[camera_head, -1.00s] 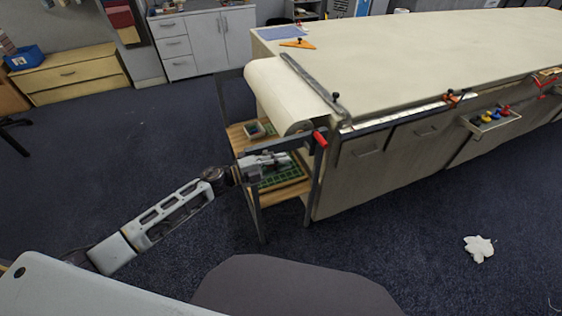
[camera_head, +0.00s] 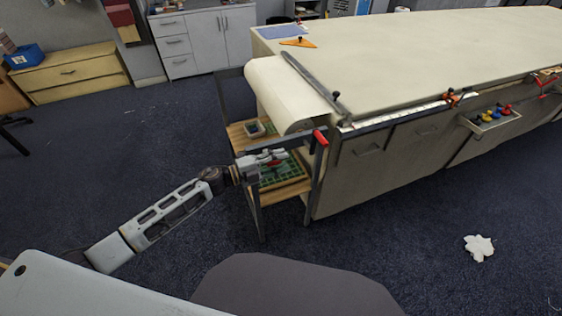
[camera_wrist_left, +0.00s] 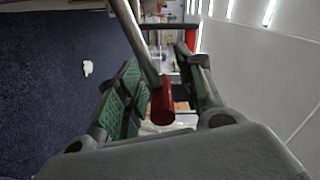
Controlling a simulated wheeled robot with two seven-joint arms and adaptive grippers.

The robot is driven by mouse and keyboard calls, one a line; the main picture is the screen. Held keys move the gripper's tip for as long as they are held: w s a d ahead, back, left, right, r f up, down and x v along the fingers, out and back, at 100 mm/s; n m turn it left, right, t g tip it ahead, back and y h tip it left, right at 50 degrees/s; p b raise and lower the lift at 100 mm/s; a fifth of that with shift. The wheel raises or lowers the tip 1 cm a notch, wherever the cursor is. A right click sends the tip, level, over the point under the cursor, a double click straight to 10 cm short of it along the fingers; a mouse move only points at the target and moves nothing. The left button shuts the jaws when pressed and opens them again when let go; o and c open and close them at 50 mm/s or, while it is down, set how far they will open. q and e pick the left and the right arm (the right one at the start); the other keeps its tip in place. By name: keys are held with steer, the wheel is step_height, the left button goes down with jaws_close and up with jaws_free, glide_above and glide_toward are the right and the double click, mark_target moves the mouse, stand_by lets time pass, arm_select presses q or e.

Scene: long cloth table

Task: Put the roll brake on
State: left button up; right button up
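The pale cloth roll (camera_head: 283,95) hangs at the near left end of the long table, in a dark frame. A red-ended lever, which looks like the roll brake (camera_wrist_left: 162,100), stands between my left fingers in the left wrist view, on a thin metal bar. My left gripper (camera_wrist_left: 163,90) is open around its red end, with green-padded fingers apart on both sides. In the head view my left gripper (camera_head: 277,160) is beside the roll stand, with red showing between its fingers. Contact cannot be told. My right gripper is not in view.
Another red handle (camera_head: 320,137) sticks out at the roll's near end. Wooden shelves (camera_head: 283,192) with a green tray lie below the roll. A dark upright post (camera_head: 315,180) stands close right of the gripper. A white scrap (camera_head: 479,248) lies on open floor.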

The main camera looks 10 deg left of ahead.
arm_select(q)
steer(key=v, duration=1.1)
steer(key=shift+a, duration=0.15)
steer(key=shift+s, duration=0.15)
steer(key=shift+f, duration=0.1)
stand_by(0.6)
